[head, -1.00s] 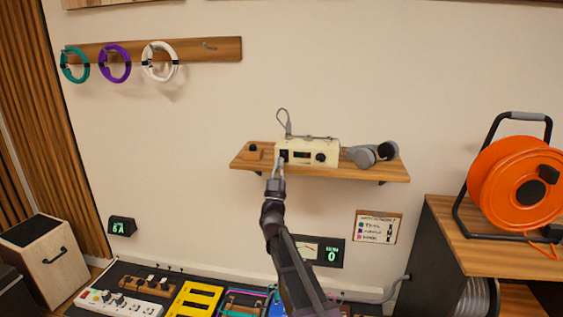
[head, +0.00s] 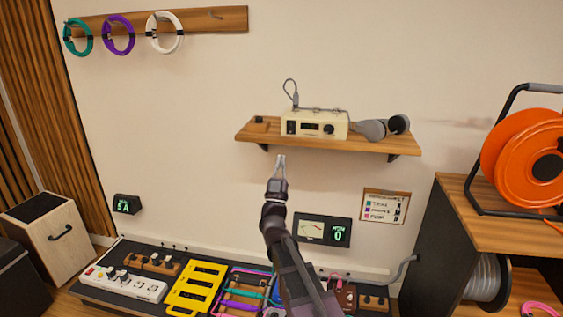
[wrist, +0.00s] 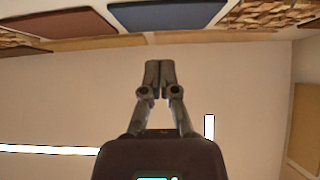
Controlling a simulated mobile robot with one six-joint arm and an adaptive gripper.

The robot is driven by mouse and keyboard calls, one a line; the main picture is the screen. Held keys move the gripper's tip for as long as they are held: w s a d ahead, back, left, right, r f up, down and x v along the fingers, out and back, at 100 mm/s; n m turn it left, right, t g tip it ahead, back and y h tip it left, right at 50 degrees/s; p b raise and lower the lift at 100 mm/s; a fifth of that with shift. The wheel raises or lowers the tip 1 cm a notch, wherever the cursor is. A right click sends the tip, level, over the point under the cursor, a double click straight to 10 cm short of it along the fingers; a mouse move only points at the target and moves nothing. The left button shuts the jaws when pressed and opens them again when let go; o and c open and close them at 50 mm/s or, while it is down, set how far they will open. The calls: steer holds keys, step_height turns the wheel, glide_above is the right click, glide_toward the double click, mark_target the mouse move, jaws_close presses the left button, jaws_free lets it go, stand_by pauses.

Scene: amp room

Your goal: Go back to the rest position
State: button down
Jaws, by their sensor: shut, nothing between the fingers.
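My gripper (head: 281,160) is shut and empty, pointing up in front of the wall, just below the wooden shelf (head: 330,143) in the head view. In the wrist view my gripper (wrist: 159,73) has its fingertips together, with bare wall and ceiling panels beyond. A cream box with a dark display (head: 314,123) stands on the shelf, with a looped grey cable above it.
A wooden rail (head: 207,20) holds teal, purple and white cable coils. Below are a white power strip (head: 122,284), a yellow frame (head: 196,288) and a meter panel (head: 322,230). An orange reel (head: 510,160) stands on a cabinet at right.

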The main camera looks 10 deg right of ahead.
stand_by(0.3)
step_height(320, 180, down, 21)
steer(key=a+n+g+y, duration=0.1)
steer(key=n+g+y, duration=0.6)
steer(key=g+y, duration=0.5)
steer(key=s+d+f+m+g+h, duration=0.1)
steer(key=s+d+f+g, duration=0.1)
steer(key=s+f+g, duration=0.45)
steer(key=s+d+f+m+g+h, duration=0.1)
steer(key=s+d+g, duration=0.15)
steer(key=s, duration=0.65)
steer(key=s+d+f+m+g+h, duration=0.1)
steer(key=s+d+f+g, duration=0.1)
steer(key=s+f+g, duration=0.45)
step_height(320, 180, up, 30)
steer(key=s+t+p, duration=0.1)
steer(key=p, duration=2.7)
steer(key=shift+s+r, duration=0.2)
steer(key=shift+s, duration=0.05)
